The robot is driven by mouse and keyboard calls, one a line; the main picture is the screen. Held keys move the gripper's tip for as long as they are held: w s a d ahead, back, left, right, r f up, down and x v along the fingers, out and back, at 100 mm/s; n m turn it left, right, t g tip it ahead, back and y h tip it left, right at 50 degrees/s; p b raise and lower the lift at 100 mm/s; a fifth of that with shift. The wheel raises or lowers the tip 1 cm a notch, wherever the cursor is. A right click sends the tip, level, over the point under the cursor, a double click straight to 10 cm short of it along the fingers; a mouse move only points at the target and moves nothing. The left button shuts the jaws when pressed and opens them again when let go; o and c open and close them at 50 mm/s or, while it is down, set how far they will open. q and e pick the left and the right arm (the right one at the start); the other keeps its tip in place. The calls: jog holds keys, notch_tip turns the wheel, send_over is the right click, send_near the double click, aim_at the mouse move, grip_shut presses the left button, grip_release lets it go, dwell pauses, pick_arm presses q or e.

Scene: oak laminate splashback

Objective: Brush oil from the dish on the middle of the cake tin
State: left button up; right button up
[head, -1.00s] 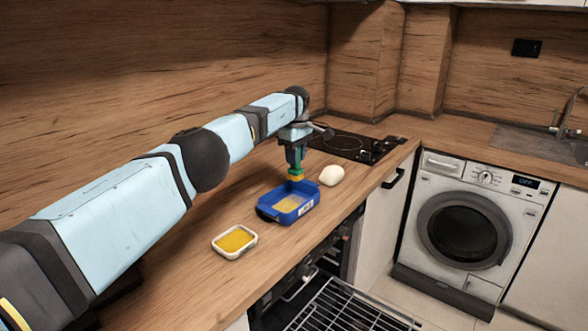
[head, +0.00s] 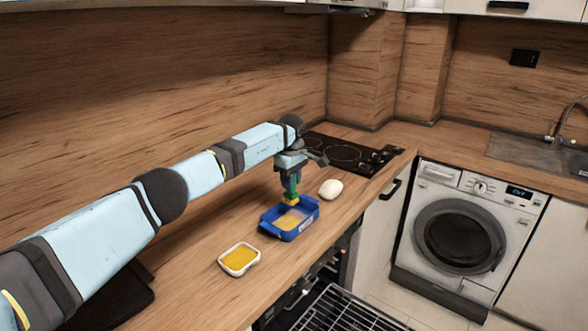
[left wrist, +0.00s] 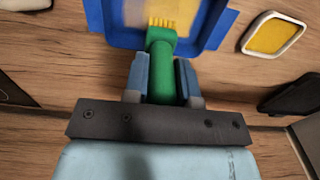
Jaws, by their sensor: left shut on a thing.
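My left gripper (head: 290,184) is shut on a green brush (left wrist: 161,60) with yellow bristles. It holds the brush bristles down over the blue cake tin (head: 269,216). The bristles are at the tin's opening; I cannot tell whether they touch its bottom. A yellowish patch shows on the bottom of the tin, and the tin (left wrist: 101,20) also shows at the top of the left wrist view. The white dish (head: 240,273) of yellow oil (head: 238,259) stands on the worktop, nearer than the tin. It shows at the upper right of the left wrist view. My right gripper is not in view.
A white rounded object (head: 331,190) lies just beyond the tin. A black hob (head: 352,152) is behind it. An open oven with a wire rack (head: 345,311) is below the worktop's front edge. A dark flat object (head: 122,297) lies at the lower left.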

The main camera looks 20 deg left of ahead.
aim_at(291, 201)
pick_arm(q)
jog(key=shift+s+f, duration=0.1)
jog(key=shift+f, duration=0.1)
jog(key=shift+f+b, duration=0.5)
jog(key=shift+f, duration=0.15)
notch_tip(291, 201, down, 4)
jog(key=shift+r+b, duration=0.2)
jog(key=shift+b, duration=0.6)
jog(key=shift+f, duration=0.75)
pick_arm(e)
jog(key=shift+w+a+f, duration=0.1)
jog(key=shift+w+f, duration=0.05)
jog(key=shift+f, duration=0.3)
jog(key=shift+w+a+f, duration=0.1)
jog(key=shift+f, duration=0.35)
pick_arm(q)
jog(key=shift+b, duration=0.3)
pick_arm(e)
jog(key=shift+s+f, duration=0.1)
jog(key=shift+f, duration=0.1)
pick_arm(q)
jog(key=shift+f+b, duration=0.4)
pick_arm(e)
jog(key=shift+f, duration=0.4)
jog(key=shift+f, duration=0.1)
